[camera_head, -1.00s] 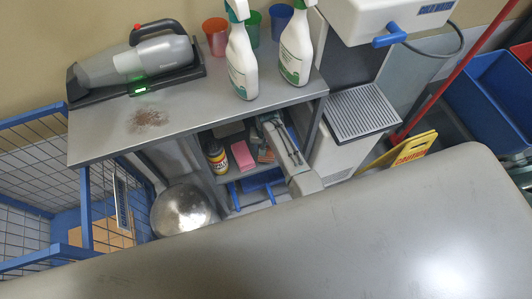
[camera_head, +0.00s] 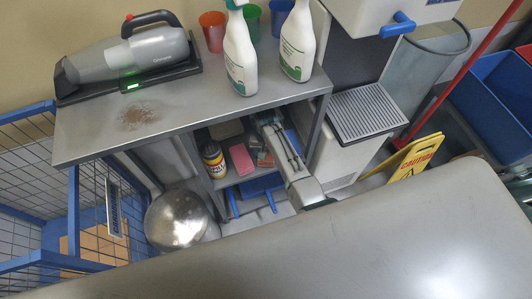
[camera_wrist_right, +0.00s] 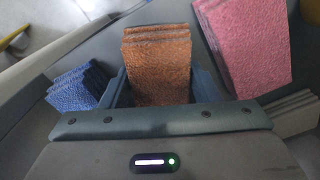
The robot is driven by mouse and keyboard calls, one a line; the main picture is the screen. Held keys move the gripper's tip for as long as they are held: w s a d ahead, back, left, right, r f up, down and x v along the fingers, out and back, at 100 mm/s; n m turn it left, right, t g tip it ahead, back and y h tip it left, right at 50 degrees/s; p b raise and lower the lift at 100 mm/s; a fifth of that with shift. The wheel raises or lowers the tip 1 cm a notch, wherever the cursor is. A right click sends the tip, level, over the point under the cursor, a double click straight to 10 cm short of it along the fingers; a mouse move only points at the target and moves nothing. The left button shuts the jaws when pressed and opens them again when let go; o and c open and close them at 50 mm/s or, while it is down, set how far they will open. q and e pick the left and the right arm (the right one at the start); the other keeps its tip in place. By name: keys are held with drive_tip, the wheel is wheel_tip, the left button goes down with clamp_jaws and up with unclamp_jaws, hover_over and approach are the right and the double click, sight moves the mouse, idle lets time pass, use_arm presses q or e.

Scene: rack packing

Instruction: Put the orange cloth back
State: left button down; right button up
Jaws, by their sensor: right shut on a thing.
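The orange cloth (camera_wrist_right: 158,70) is a folded, layered stack. In the right wrist view it stands between the fingers of my right gripper (camera_wrist_right: 160,85), which is shut on it. In the head view my right gripper (camera_head: 268,125) reaches into the open shelf below the counter, and the cloth (camera_head: 265,158) is small and partly hidden there. A blue cloth stack (camera_wrist_right: 78,88) lies to its left and a pink cloth stack (camera_wrist_right: 245,45) to its right in the wrist view. The pink one also shows in the head view (camera_head: 241,159). My left gripper is not in view.
The counter (camera_head: 180,125) above holds a handheld vacuum (camera_head: 135,62), spray bottles (camera_head: 240,55) and cups. A steel dome (camera_head: 180,218) and a blue wire cage (camera_head: 75,210) are at left.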

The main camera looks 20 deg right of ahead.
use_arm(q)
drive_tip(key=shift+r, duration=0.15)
use_arm(e)
drive_tip(key=shift+f, duration=0.2)
drive_tip(key=o, duration=1.1)
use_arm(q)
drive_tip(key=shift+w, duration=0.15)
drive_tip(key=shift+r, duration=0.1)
use_arm(e)
drive_tip(key=shift+r, duration=0.1)
drive_tip(key=shift+r, duration=0.25)
wheel_tip(320, 180, up, 6)
drive_tip(key=shift+r+p, duration=0.2)
drive_tip(key=shift+p, duration=0.25)
drive_tip(key=shift+r, duration=0.35)
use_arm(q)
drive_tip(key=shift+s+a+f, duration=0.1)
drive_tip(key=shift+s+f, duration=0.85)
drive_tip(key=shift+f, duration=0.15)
